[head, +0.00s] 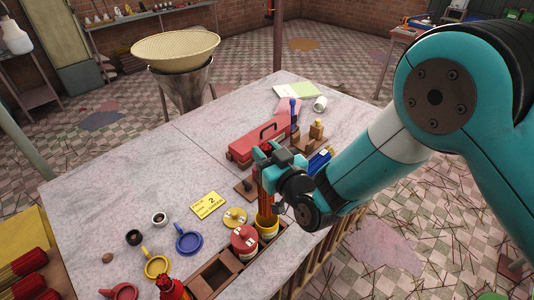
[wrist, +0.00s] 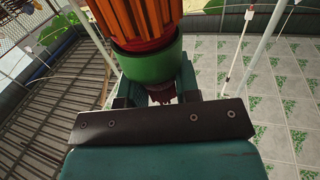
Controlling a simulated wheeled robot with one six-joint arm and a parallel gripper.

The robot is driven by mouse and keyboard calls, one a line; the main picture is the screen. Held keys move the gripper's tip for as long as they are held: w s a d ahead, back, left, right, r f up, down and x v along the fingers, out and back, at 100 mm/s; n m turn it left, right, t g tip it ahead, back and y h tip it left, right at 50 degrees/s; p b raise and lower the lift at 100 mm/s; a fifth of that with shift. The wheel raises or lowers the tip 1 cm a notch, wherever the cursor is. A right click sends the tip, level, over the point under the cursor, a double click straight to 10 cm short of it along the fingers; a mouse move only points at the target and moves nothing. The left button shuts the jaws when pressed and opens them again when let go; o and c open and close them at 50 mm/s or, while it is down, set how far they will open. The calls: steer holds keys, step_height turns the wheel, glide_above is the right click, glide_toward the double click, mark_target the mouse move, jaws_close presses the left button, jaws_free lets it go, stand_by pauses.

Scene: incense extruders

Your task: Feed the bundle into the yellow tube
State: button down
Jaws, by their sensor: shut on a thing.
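My gripper (head: 270,165) is shut on the bundle, an upright cluster of orange-red sticks (head: 266,203). In the wrist view the bundle (wrist: 145,18) is large, ribbed and orange, with a green band (wrist: 150,64) near the jaws. The yellow tube (head: 267,229) stands at the far end of the wooden rack, directly below the bundle. The bundle's lower end is at the tube's mouth; I cannot tell whether it is inside the rim or just over it. The jaws hide the bundle's upper part in the head view.
A red tube (head: 244,242) stands beside the yellow tube in the wooden rack (head: 216,273), which has an empty compartment. A yellow lid (head: 235,216), a blue cup (head: 188,242) and a yellow card (head: 207,205) lie left. A red toolbox (head: 258,141) stands behind.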

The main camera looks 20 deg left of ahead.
steer(key=b, duration=0.6)
glide_above(266, 206)
steer(key=w, duration=0.2)
steer(key=shift+a+f, duration=0.2)
steer(key=shift+f, duration=1.35)
steer(key=shift+a+f, duration=0.15)
steer(key=shift+f, duration=1.5)
steer(key=shift+f+b, duration=7.05)
steer(key=shift+b, duration=0.45)
steer(key=shift+r, duration=0.15)
steer(key=c, duration=0.8)
jaws_free()
steer(key=shift+o, duration=0.2)
step_height(266, 206, up, 8)
steer(key=p, duration=0.7)
steer(key=shift+w, duration=0.1)
